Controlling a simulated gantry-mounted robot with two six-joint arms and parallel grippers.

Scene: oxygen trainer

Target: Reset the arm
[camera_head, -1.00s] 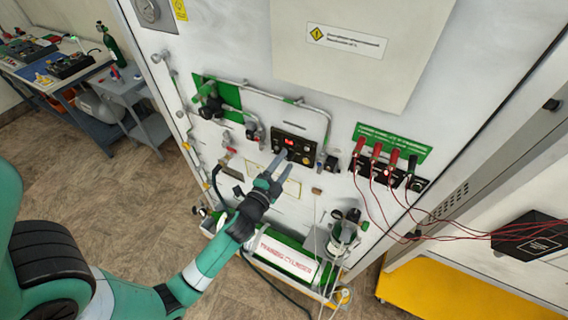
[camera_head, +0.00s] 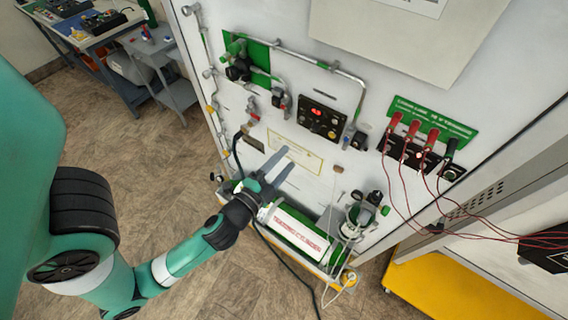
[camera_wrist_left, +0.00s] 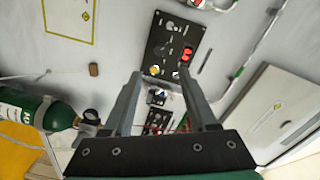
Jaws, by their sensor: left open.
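My left gripper (camera_head: 280,168) is open and empty in the head view, in front of the white panel (camera_head: 280,110) and above the cylinder. In the left wrist view its two fingers (camera_wrist_left: 160,88) stand apart with nothing between them. A black control box with a red display (camera_head: 322,118) is on the panel, up and right of the fingertips; it also shows in the left wrist view (camera_wrist_left: 172,45). The white and green training cylinder (camera_head: 296,230) lies at the panel's foot, partly behind my gripper. My right gripper is not in view.
Red plugs (camera_head: 413,135) with dark red cables hang at the panel's right. A green valve block (camera_head: 246,58) with pipes sits upper left. A yellow base (camera_head: 440,290) is at lower right. Workbenches (camera_head: 95,30) stand at back left. The floor at left is clear.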

